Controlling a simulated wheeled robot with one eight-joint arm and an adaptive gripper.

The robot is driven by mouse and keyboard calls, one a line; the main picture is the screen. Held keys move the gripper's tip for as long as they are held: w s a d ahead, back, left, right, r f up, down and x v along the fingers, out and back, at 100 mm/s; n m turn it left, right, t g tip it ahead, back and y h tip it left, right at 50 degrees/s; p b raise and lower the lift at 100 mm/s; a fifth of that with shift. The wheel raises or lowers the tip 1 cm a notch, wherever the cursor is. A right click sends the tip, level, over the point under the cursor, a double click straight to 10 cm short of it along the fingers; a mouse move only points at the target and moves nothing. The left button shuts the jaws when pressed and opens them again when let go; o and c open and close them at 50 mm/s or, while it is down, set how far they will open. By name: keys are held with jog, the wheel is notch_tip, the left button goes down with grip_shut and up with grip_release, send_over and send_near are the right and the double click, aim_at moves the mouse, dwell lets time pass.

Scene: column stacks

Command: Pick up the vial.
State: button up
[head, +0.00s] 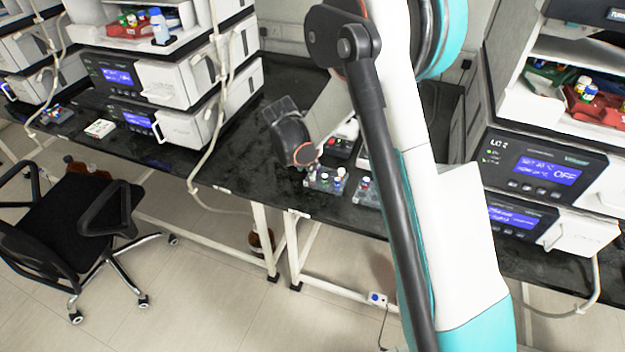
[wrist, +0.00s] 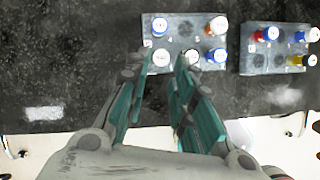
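A small grey rack (wrist: 172,42) holds several capped vials in the wrist view. I cannot tell which vial the task means. My gripper (wrist: 164,62) is open, its two teal-padded fingers reaching over the rack's near edge. Nothing shows held between the fingers, and I cannot tell their height above the vials. In the head view the rack (head: 322,183) stands near the bench's front edge; my fingers cannot be made out there.
A second rack (wrist: 255,62) with several vials stands to the right. The dark bench top (wrist: 80,65) is clear at left in the wrist view. Stacked instruments (head: 180,82) stand left and a display unit (head: 545,170) right. A black chair (head: 75,210) stands on the floor.

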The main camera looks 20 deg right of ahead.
jog(key=b+x, duration=0.2)
jog(key=x, duration=0.3)
jog(key=shift+d+f, duration=0.15)
jog(key=shift+d, duration=0.05)
jog(key=c, duration=0.4)
jog(key=shift+c, duration=0.2)
notch_tip(320, 180, up, 20)
jog(key=p, duration=0.6)
jog(key=shift+o, duration=1.2)
grip_shut()
